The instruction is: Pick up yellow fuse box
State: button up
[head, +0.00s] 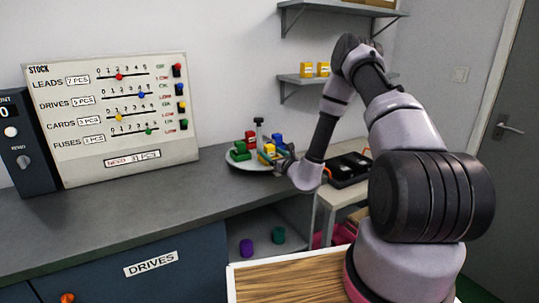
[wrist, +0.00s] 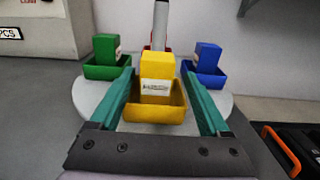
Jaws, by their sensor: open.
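The yellow fuse box (wrist: 156,78) stands upright in a yellow bin (wrist: 155,113) on a round light-grey carousel in the wrist view. In the head view the yellow box (head: 269,150) shows on the carousel, partly hidden by my gripper. My gripper (wrist: 163,93) is open, with its teal fingers on the left and right of the yellow box and bin. I cannot tell whether the fingers touch the bin. In the head view my gripper (head: 275,157) reaches in from the right over the carousel.
A green box in a green bin (wrist: 101,70) stands left and a blue one (wrist: 205,75) right, with a post (wrist: 160,25) behind. The stock board (head: 125,115) is left of the carousel (head: 236,165). Other yellow boxes (head: 307,70) sit on a wall shelf (head: 300,79).

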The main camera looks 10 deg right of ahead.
aim_at(266, 148)
jog(key=x, duration=0.4)
jog(key=shift+w+a+r, duration=0.2)
jog(key=shift+a+r, duration=0.05)
jog(key=shift+a, duration=0.05)
jog(key=shift+c, duration=0.3)
grip_shut()
jog(key=shift+r, duration=0.1)
